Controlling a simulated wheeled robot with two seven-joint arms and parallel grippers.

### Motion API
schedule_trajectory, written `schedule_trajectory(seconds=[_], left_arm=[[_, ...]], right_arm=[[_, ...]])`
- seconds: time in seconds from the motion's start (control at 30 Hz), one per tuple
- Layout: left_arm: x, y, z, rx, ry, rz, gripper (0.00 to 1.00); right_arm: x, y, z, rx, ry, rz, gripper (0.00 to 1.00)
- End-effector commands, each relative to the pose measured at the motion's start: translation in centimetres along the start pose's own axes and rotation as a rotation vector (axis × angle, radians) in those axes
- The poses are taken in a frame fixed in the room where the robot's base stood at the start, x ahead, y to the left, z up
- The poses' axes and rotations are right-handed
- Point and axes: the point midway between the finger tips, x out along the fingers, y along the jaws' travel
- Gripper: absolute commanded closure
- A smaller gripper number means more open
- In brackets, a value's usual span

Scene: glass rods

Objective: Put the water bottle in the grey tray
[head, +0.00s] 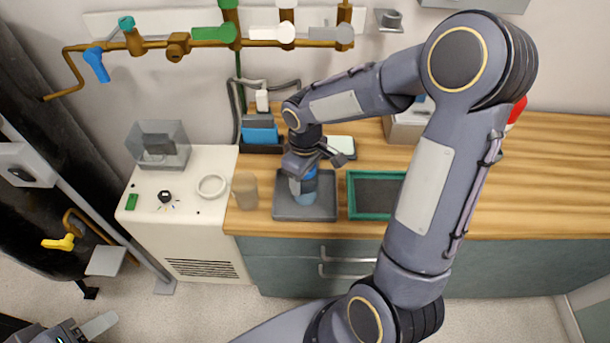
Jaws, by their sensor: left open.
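The water bottle (304,188), blue, stands upright or nearly so over the grey tray (325,211), within its rim. I cannot tell whether its base touches the tray floor. My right gripper (306,172) is at the top of the bottle, reaching down from above, and hides its upper part. Whether its fingers grip the bottle is unclear. My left gripper (88,333) shows only partly at the bottom left corner, open and far from the bottle.
A green-rimmed tray (357,214) lies right of the grey tray. A tan cup-like object (245,191) stands to its left. A white cabinet (160,226) with a clear box (158,144) is further left. The wooden counter (560,190) is clear at right.

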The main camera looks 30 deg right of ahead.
Motion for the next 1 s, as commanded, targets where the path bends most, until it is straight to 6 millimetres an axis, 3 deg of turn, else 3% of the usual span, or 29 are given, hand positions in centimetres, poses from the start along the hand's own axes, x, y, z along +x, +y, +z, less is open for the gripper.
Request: schedule_trajectory(seconds=[0.03,0.13,0.53,1.0], left_arm=[[0.0,0.0,0.0,0.000,0.000,0.000,0.51],[0.0,0.0,0.0,0.000,0.000,0.000,0.51],[-0.3,0.1,-0.2,0.000,0.000,0.000,0.51],[-0.9,0.4,-0.5,0.000,0.000,0.000,0.51]], right_arm=[[0.0,0.0,0.0,0.000,-0.001,-0.001,0.35],[0.0,0.0,0.0,0.000,-0.001,-0.001,0.22],[-0.8,0.0,0.0,0.000,0.001,0.000,0.21],[-10.1,0.0,-0.1,-0.001,0.003,0.001,0.21]])
